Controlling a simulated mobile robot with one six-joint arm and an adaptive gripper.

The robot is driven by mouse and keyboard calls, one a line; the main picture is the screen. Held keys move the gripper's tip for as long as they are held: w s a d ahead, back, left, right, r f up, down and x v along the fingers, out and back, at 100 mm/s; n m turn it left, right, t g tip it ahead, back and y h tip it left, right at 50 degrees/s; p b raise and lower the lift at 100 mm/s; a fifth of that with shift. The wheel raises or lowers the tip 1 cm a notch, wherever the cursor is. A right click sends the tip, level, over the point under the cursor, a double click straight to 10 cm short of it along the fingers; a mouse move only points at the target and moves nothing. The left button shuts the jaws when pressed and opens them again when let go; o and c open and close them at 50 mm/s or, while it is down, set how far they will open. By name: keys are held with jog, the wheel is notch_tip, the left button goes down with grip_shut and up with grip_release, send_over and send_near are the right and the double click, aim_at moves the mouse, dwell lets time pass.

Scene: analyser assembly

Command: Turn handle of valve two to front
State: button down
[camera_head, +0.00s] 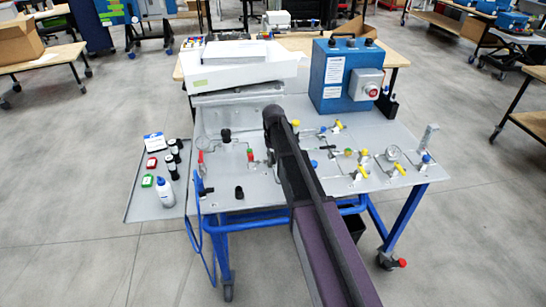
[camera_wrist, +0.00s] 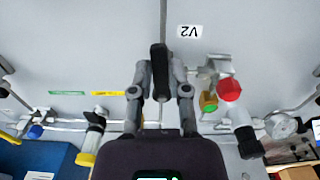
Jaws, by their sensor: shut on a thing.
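The black lever handle of valve two (camera_wrist: 158,62) stands between the fingers of my gripper (camera_wrist: 159,82) in the wrist view. Its long axis runs up and down in that picture, in line with the pipe above it. My gripper is shut on this handle, with one finger on each side. A label reading V2 (camera_wrist: 190,31), upside down, lies just right of the handle. The valve body below the handle is mostly hidden by my gripper. In the head view my arm covers the middle of the panel (camera_head: 228,178), and I cannot make out my gripper there.
A red knob (camera_wrist: 230,90), a green-and-yellow fitting (camera_wrist: 208,101) and a gauge (camera_wrist: 281,126) are right of my gripper. A yellow-handled valve (camera_wrist: 91,138) is left. A blue box (camera_head: 346,76) stands at the panel's back. Bottles, including a white one (camera_head: 165,193), stand on the left shelf.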

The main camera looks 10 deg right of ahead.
jog(key=shift+s+a+m, duration=0.15)
jog(key=shift+s+m, duration=0.1)
jog(key=shift+m, duration=0.15)
jog(key=c, duration=0.6)
grip_release()
jog(key=shift+w, duration=0.1)
